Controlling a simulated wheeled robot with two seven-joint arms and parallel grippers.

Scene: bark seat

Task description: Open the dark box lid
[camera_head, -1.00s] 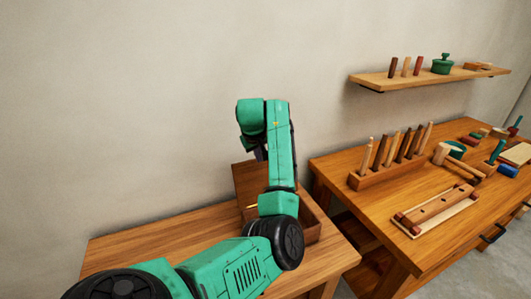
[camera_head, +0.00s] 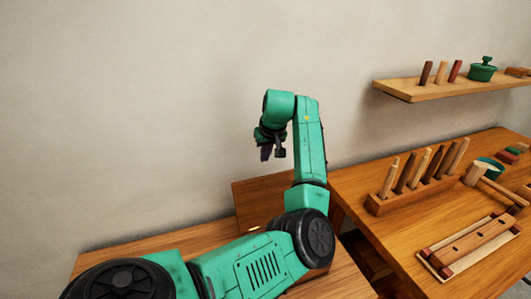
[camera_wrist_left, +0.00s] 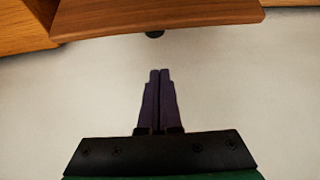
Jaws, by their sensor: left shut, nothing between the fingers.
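The dark box stands on the left wooden table, mostly hidden behind my left arm in the head view. Its brown lid (camera_head: 250,196) stands raised at the back of the box, near the wall. My left gripper (camera_head: 266,152) is above the raised lid, apart from it, pointing down. In the left wrist view its dark fingers (camera_wrist_left: 159,98) are together and empty, with pale wall behind them. A reddish-brown wooden board with a dark round knob (camera_wrist_left: 154,34) shows at the top of that view; I cannot tell whether it is the lid. My right gripper is not in view.
The left table (camera_head: 150,246) has bare wood left of the box. A workbench on the right holds a peg rack (camera_head: 420,184), a mallet (camera_head: 478,175) and a wooden block on a board (camera_head: 470,248). A wall shelf (camera_head: 430,88) carries pegs and a green pot (camera_head: 482,70).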

